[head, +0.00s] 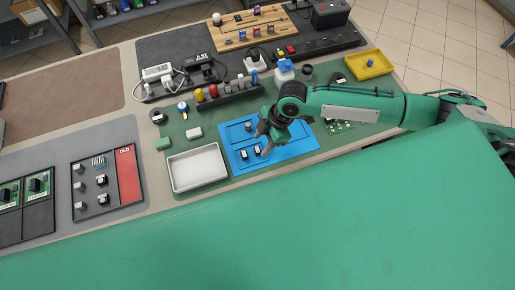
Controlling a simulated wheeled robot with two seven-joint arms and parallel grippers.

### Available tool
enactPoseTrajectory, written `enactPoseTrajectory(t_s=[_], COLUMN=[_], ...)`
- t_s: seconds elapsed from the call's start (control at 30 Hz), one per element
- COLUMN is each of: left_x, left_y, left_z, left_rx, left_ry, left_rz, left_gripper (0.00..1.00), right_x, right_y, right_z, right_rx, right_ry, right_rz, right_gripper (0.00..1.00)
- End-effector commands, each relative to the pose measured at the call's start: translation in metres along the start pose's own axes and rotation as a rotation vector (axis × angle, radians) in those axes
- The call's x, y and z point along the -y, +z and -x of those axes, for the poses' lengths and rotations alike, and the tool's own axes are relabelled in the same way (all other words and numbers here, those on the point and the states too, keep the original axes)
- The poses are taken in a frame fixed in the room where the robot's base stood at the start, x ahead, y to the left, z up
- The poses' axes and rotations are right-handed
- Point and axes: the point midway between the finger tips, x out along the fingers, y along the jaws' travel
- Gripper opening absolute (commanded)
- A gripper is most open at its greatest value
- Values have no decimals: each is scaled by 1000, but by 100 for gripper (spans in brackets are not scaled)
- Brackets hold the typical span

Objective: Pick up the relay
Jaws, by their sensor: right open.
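A blue tray (300,157) with shallow recesses lies on the green mat in the middle of the table. Two small dark blocks with pale tops sit in its front left part, one left (244,155) and one right (257,152). They are too small for me to tell whether either is the relay. My right gripper (263,143) comes in from the right over the blue tray. It is open, with its fingers pointing down and left just above the right block. I see nothing held in it. My left gripper is not in view.
A white tray (198,190) stands left of the blue tray. Behind is a dark rack (228,101) with coloured knobs. A green circuit board (340,128) lies under my right arm. A yellow tray (384,68) is at back right, and a tray with a red "OLD" strip (127,176) at left.

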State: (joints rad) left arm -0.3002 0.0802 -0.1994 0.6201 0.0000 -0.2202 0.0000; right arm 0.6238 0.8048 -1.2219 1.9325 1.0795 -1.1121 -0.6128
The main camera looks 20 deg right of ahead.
Motion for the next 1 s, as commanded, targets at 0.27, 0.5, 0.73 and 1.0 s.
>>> enactPoseTrajectory(t_s=[0.27, 0.5, 0.73, 1.0], left_x=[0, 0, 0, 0], left_y=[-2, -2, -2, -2], left_z=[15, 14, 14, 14], left_rx=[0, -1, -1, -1], left_ry=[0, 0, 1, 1], left_rz=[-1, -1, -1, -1], left_gripper=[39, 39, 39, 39], right_x=[0, 0, 0, 0], right_y=[2, 2, 2, 2], right_z=[-34, -37, -37, -37], right_rx=[1, 0, 0, 0], right_ry=[-1, 0, 0, 0], right_rz=[-1, 0, 0, 0], right_gripper=[47, 47, 6, 0])
